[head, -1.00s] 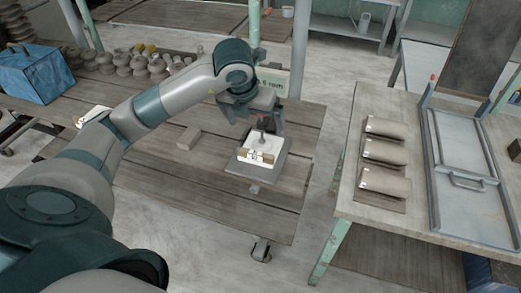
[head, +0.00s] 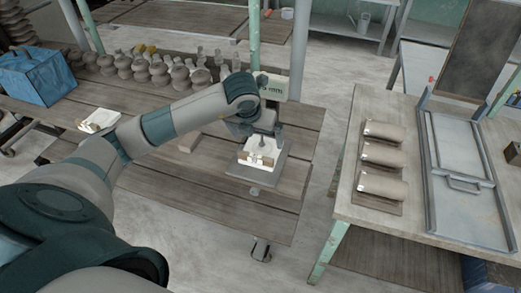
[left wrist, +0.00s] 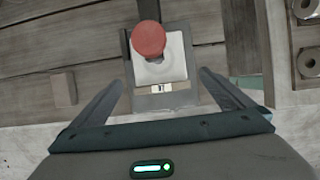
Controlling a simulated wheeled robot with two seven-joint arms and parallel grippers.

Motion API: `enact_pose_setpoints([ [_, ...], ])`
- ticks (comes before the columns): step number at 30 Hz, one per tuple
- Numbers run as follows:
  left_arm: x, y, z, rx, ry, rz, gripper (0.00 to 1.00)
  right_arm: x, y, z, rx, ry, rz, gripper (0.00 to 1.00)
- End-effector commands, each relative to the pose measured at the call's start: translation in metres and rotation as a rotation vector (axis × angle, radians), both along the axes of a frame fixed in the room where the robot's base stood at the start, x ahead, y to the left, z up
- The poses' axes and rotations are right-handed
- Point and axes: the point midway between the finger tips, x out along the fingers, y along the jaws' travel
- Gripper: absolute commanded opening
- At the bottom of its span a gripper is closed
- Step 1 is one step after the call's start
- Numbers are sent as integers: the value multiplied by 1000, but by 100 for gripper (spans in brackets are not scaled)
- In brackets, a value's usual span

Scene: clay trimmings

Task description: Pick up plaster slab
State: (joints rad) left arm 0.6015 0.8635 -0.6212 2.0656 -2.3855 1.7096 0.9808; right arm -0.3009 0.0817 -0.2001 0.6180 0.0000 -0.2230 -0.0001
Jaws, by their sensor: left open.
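The white plaster slab (head: 256,159) lies on a grey plate (head: 267,178) on the plank table, with a knobbed handle (head: 262,143) standing up from it. In the left wrist view the white slab (left wrist: 172,68) is straight ahead, partly covered by a round red knob (left wrist: 149,39). My left gripper (head: 263,134) is just above the slab, fingers apart and pointing down. In the left wrist view its fingers (left wrist: 161,82) are spread on either side of the slab's near end, holding nothing. My right gripper is out of view.
Another white piece (head: 100,121) lies further left. The side table (head: 340,200) at right holds several clay rolls (head: 383,157) and a metal tray (head: 459,205).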

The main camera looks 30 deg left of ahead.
Motion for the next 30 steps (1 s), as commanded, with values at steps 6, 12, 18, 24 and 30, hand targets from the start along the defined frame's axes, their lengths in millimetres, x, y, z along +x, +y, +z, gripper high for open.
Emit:
enact_pose_setpoints([
  [6,12,3,-31,0,4,1,100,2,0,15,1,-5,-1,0],
  [12,18,4,-43,-1,0,0,100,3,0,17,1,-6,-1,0],
  [18,18,4,-43,0,-1,-1,100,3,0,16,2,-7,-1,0],
  [24,19,5,-45,0,0,0,100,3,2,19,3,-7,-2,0],
  [30,24,7,-59,0,4,1,100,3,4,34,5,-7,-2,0],
])
